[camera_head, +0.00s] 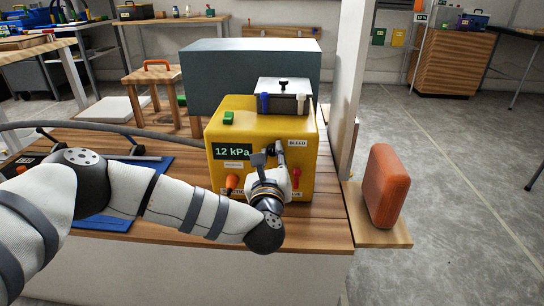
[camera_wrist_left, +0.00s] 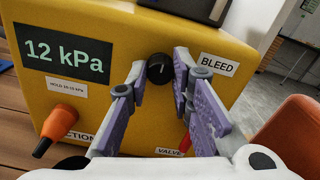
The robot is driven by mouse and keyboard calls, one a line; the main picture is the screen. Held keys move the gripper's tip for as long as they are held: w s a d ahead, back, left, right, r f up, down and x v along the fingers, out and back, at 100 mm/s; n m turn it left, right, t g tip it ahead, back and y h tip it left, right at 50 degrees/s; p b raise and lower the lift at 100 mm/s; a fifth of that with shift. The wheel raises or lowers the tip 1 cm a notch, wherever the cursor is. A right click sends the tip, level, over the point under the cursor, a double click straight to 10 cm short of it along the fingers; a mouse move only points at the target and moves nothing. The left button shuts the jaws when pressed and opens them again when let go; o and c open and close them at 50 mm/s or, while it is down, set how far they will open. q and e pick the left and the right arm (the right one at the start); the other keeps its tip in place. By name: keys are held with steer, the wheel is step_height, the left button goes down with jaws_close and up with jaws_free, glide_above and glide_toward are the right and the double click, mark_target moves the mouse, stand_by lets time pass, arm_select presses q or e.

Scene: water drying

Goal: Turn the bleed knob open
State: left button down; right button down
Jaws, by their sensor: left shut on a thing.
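The yellow unit (camera_head: 225,118) stands on the wooden bench, and its display (camera_head: 233,152) reads 12 kPa. The black bleed knob (camera_wrist_left: 159,69) is on its front face, left of the BLEED label (camera_wrist_left: 218,65). My left gripper (camera_head: 277,151) is in front of the unit's face. In the left wrist view, its purple-padded fingers (camera_wrist_left: 156,82) are on either side of the knob and shut on it. A small light mark shows on the knob. The gripper hides part of the unit's front in the head view. My right gripper is not in view.
Below the knob are an orange plug (camera_wrist_left: 60,124) on the left and a red valve lever (camera_wrist_left: 184,142) on the right. An orange case (camera_head: 387,187) stands at the right, beside a white post (camera_head: 348,75).

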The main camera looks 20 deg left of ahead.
arm_select(q)
steer(key=m+p, duration=0.1)
steer(key=m, duration=0.3)
steer(key=shift+r, duration=0.1)
steer(key=m+p, duration=0.2)
steer(key=m, duration=0.3)
steer(key=m+p, duration=0.2)
steer(key=m, duration=0.2)
steer(key=shift+m, duration=0.4)
steer(key=shift+m+p, duration=0.55)
steer(key=shift+m, duration=1.45)
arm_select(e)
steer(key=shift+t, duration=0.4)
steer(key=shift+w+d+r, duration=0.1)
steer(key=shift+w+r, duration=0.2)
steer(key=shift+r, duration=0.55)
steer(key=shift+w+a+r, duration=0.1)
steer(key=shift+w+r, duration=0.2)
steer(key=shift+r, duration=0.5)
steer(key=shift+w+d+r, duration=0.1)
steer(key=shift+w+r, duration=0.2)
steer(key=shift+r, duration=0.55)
arm_select(q)
steer(key=shift+f, duration=0.2)
steer(key=c, duration=1.4)
jaws_free()
